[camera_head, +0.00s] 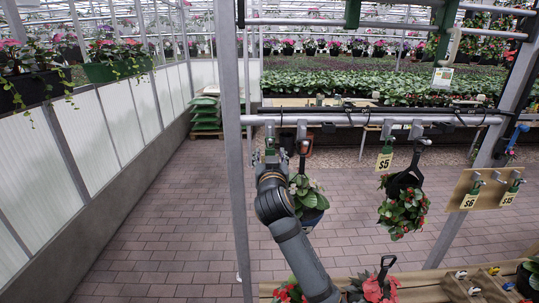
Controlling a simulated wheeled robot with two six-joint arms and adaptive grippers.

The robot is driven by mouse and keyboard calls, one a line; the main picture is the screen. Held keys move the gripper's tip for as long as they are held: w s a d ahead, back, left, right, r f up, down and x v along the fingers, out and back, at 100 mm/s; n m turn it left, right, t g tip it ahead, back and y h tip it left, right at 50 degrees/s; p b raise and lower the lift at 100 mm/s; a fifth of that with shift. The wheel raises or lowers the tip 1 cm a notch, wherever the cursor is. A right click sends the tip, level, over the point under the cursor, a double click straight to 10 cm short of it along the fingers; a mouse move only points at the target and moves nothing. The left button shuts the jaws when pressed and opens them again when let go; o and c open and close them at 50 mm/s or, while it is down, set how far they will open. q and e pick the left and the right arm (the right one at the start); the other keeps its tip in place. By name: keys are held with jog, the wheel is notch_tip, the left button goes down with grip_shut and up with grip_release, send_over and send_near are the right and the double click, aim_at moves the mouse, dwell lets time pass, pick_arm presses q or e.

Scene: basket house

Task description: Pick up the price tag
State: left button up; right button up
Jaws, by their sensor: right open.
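A yellow price tag marked $5 (384,161) hangs from a hook on the metal bar (350,119), right of centre. Two more yellow tags, one marked $6 (469,201) and one beside it (508,198), hang on a wooden board (487,188) at the right. My right gripper (270,153) is raised just below the left end of the bar, near a hook with a small green piece; I cannot tell whether they touch. It is open and small in view. It is well left of the $5 tag. My left gripper is not in view.
A potted plant (308,196) hangs close right of my right gripper, and another hanging plant (404,209) is below the $5 tag. A metal post (233,150) stands to the left. A wooden table (422,285) with plants and compartments is at the bottom right.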

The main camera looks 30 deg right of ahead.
aim_at(271, 153)
jog(key=x, duration=0.3)
jog(key=shift+d+f, duration=0.15)
jog(key=shift+c, duration=0.2)
jog(key=shift+s+a, duration=0.1)
jog(key=shift+a, duration=0.1)
jog(key=shift+c, duration=1.3)
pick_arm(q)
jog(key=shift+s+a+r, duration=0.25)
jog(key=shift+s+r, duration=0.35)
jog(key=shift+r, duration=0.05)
pick_arm(e)
jog(key=c, duration=0.7)
jog(key=shift+o, duration=0.2)
